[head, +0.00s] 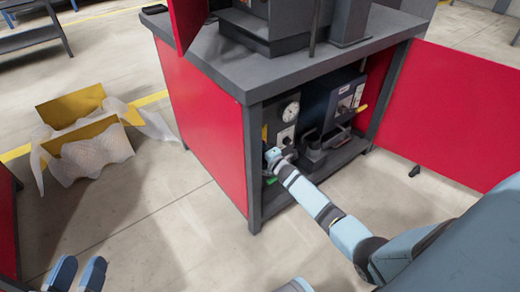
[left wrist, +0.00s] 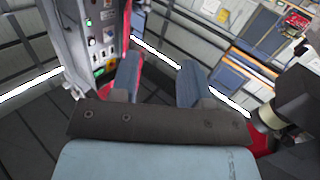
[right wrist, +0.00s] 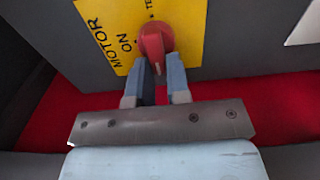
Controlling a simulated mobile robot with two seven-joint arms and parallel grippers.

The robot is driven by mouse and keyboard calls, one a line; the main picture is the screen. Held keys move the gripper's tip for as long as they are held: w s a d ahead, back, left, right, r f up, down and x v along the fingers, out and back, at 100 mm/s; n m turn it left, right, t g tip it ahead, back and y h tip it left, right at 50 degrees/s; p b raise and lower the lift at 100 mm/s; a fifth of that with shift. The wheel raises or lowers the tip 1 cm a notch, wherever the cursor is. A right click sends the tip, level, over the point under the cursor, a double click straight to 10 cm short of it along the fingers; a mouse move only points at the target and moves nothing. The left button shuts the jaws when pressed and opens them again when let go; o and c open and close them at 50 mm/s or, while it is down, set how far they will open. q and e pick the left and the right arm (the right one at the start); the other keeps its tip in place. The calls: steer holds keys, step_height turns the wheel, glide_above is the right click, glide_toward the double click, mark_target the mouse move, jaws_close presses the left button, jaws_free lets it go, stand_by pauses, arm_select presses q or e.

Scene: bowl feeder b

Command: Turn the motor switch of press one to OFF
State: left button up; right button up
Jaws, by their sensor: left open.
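The motor switch is a red knob (right wrist: 154,40) on a yellow plate (right wrist: 108,22) in the right wrist view. The plate reads MOTOR, with ON left of the knob and a cut-off word above; no OFF mark shows. My right gripper (right wrist: 158,70) has its fingers close together on either side of the knob's lower end, seemingly touching it. In the head view my right gripper (head: 276,158) reaches inside the red press cabinet (head: 208,125), and the knob is hidden there. My left gripper (head: 78,274) is open and empty at the lower left, away from the press.
The cabinet's open red door (head: 450,115) stands to the right of my right arm. Inside are a round gauge (head: 290,111) and a dark control box (head: 338,100).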

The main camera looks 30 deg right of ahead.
steer(key=o, duration=0.3)
steer(key=shift+o, duration=0.2)
arm_select(q)
steer(key=r+p, duration=0.1)
steer(key=s+r+n+p, duration=0.1)
steer(key=p, duration=0.1)
steer(key=r+n+p, duration=0.1)
steer(key=p, duration=0.1)
steer(key=shift+s+d, duration=0.2)
steer(key=shift+d, duration=0.1)
arm_select(e)
steer(key=s+d, duration=0.1)
steer(key=s, duration=1.2)
steer(key=shift+s, duration=0.4)
arm_select(q)
steer(key=shift+s, duration=0.1)
arm_select(e)
steer(key=shift+s+f, duration=0.1)
